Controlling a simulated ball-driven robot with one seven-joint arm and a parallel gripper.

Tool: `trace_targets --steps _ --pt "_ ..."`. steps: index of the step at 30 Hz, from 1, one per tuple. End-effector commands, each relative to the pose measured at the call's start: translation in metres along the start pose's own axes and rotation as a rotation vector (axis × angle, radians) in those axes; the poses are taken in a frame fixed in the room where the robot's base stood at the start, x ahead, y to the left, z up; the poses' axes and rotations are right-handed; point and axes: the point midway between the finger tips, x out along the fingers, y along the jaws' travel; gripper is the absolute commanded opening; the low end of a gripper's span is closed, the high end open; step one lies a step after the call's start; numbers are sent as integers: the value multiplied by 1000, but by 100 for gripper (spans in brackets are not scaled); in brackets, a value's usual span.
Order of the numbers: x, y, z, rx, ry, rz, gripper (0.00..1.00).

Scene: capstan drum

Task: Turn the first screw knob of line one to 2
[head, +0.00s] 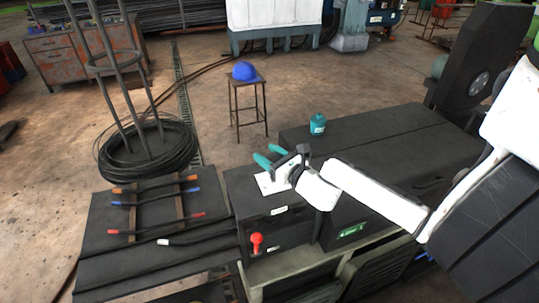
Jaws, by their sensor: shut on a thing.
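A white plate (266,185) lies on top of the dark machine cabinet (350,150), near its left end. Two teal screw knobs (262,161) stick up at the plate's back left, side by side and close together. My gripper (290,160) reaches in from the right, low over the plate, with its dark fingers at the right of the teal pieces. It is shut on a knob, but the fingers and wrist hide most of the grip. No knob marking or number is readable at this size.
A teal canister (317,125) stands on the cabinet behind my gripper. A red knob (257,241) is on the cabinet front. A rack of cables (155,205) lies to the left. A stool (248,90) with a blue cap stands behind, with open floor around it.

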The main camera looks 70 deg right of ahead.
Motion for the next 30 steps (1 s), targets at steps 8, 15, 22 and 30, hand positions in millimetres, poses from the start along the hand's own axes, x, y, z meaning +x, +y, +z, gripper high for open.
trace_targets --steps 8,15,22,30 --pt "1 4 8 -1 -12 141 25" --pt "1 4 8 -1 -13 188 25" --pt "0 4 8 -1 -13 193 25" --pt "0 4 8 -1 -13 192 63"
